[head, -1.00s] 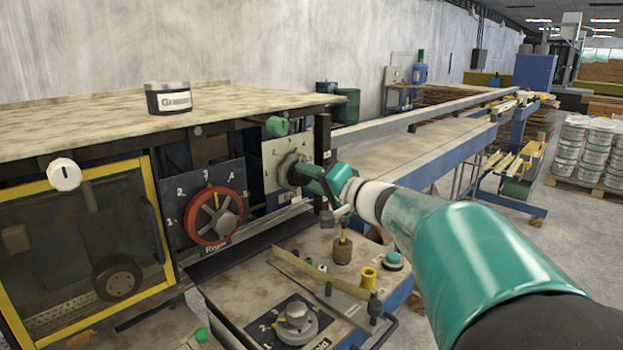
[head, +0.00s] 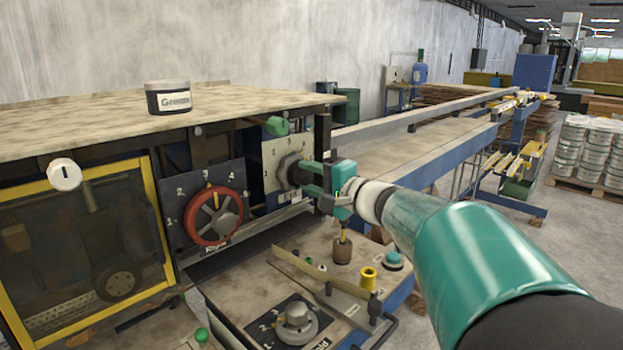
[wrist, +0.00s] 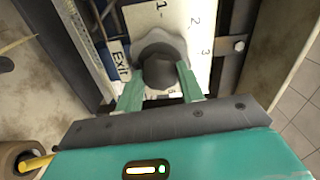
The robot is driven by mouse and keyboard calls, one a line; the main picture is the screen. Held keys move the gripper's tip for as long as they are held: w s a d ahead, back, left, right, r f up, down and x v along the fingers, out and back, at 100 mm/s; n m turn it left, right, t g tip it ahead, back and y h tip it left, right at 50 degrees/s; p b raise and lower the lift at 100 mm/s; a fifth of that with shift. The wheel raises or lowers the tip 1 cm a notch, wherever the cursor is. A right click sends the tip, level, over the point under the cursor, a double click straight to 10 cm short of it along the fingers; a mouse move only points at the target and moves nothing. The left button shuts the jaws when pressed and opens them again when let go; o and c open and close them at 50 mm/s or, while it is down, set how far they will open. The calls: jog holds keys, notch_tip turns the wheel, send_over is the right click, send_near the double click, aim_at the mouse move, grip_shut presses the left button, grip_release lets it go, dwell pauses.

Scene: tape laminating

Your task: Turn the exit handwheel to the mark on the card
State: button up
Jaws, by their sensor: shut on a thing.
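The handwheel's pointer cannot be made out. I cannot single out the card in these frames.
A red handwheel (head: 240,218) on a numbered plate is left of my gripper. A black tin (head: 168,97) stands on the top board.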

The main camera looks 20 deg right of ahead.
jog(key=o, duration=1)
jog(key=v, duration=1.3)
jog(key=shift+s+d, duration=0.2)
jog(key=shift+s, duration=0.15)
